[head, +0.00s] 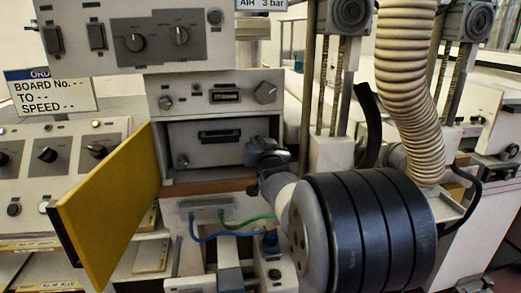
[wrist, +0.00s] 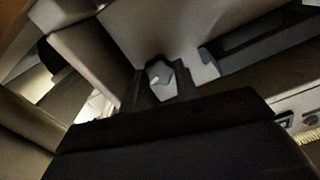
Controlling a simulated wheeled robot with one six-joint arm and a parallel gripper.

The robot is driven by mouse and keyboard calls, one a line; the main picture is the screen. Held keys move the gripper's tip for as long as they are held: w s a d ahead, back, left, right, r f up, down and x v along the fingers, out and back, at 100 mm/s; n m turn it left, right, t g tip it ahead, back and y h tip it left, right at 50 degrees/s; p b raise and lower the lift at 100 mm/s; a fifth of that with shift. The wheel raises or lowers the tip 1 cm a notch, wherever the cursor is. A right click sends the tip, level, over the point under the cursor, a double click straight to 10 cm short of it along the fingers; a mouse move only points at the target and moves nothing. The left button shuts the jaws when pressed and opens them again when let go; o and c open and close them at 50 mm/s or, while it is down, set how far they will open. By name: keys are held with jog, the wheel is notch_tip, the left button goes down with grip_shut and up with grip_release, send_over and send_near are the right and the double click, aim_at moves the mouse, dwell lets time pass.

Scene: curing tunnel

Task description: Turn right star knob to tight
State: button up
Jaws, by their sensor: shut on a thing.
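The right star knob (wrist: 159,76) shows in the wrist view as a small pale knob on a light panel, between the two dark fingers of my gripper (wrist: 162,88). The fingers are shut on it, one at each side. In the head view my gripper (head: 262,150) is at the right end of the lower drawer front (head: 222,158), and it hides the right knob there. A matching left knob (head: 183,160) is visible on the same front. The knob's marking or turn angle cannot be read.
A yellow door (head: 108,205) stands open at the left of the drawer. A panel with a dark handle and a larger knob (head: 265,92) is just above. Blue and green hoses (head: 232,222) hang below. A ribbed duct (head: 410,90) comes down at the right.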

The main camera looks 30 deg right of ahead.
jog(key=shift+m, duration=2.3)
jog(key=o, duration=1)
jog(key=shift+c, duration=0.2)
jog(key=v, duration=1)
jog(key=shift+s+b, duration=0.35)
jog(key=shift+s, duration=0.05)
jog(key=shift+w, duration=0.15)
jog(key=x, duration=1)
jog(key=shift+w, duration=0.3)
